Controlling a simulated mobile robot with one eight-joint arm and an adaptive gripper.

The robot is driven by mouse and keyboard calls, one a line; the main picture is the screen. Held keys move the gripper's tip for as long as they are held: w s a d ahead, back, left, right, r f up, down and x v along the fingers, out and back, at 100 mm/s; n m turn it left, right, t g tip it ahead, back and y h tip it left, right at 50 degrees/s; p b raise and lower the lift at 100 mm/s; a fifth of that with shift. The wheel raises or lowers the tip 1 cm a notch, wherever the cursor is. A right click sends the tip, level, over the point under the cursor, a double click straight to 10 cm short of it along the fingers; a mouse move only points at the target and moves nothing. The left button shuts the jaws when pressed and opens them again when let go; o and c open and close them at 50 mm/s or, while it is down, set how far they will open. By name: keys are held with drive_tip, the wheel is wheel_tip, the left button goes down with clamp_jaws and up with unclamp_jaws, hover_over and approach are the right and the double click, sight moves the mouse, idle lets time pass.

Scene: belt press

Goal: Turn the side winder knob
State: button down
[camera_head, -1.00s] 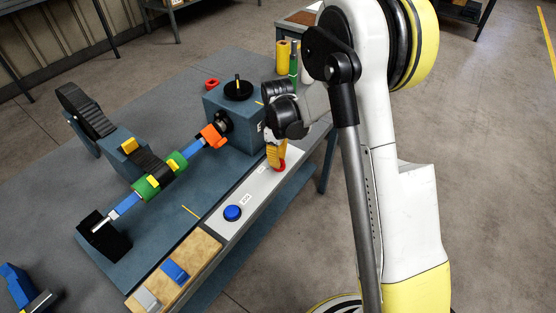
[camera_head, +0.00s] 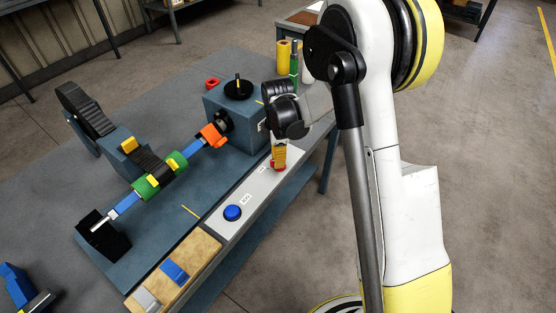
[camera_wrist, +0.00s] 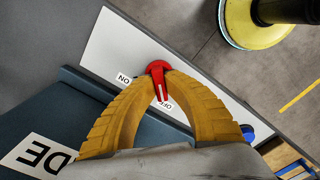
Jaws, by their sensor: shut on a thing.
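A red rotary switch (camera_wrist: 157,72) sits on the pale panel strip, between the labels ON and OFF. Its handle points toward the OFF label in the wrist view. My gripper (camera_wrist: 158,83) has its two yellow fingers closed on either side of the red switch. In the head view my gripper (camera_head: 279,157) points down at the strip and mostly hides the switch. A black round knob (camera_head: 238,90) with an upright handle and yellow mark is on top of the blue-grey box (camera_head: 235,122), apart from my gripper. A white box label (camera_wrist: 40,156) shows only "DE".
A blue button (camera_head: 232,213) is on the same panel strip. Orange, green and blue parts (camera_head: 160,178) lie along a shaft on the bench (camera_head: 195,78). Yellow (camera_head: 283,57) and green cylinders stand behind my wrist. The floor at right is clear.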

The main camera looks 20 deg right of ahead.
idle(0.3)
drive_tip(key=c, duration=1.4)
unclamp_jaws()
drive_tip(key=shift+c, duration=0.2)
wheel_tip(320, 180, up, 12)
